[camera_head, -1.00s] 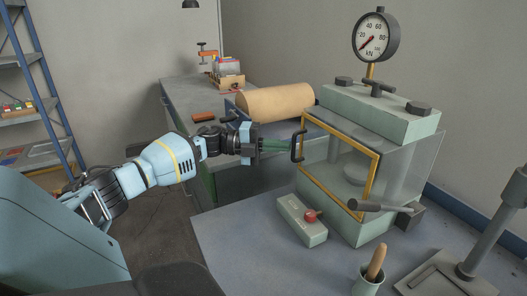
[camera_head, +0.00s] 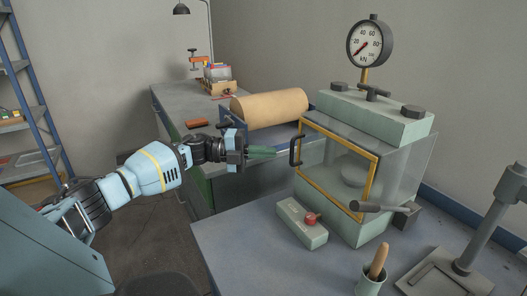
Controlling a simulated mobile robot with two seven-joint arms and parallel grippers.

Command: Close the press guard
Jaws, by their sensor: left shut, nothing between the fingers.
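The press (camera_head: 375,117) stands on the bench at right, a pale green block with clear side panels. Its guard (camera_head: 338,137) is a clear panel in a yellow frame on the side facing left and front. I cannot tell whether the guard sits fully flush against the press. A black bar handle (camera_head: 294,151) is on the guard's left edge. My left gripper (camera_head: 275,152) is shut and empty, its green fingers pointing right toward the handle with a small gap between. My right gripper is out of view.
A green control box (camera_head: 302,223) with a red knob sits in front of the press. A cup (camera_head: 369,283) with a wooden-handled tool and a grey stand (camera_head: 470,268) are at front right. A tan roll (camera_head: 269,106) lies behind my gripper. The bench's front left is clear.

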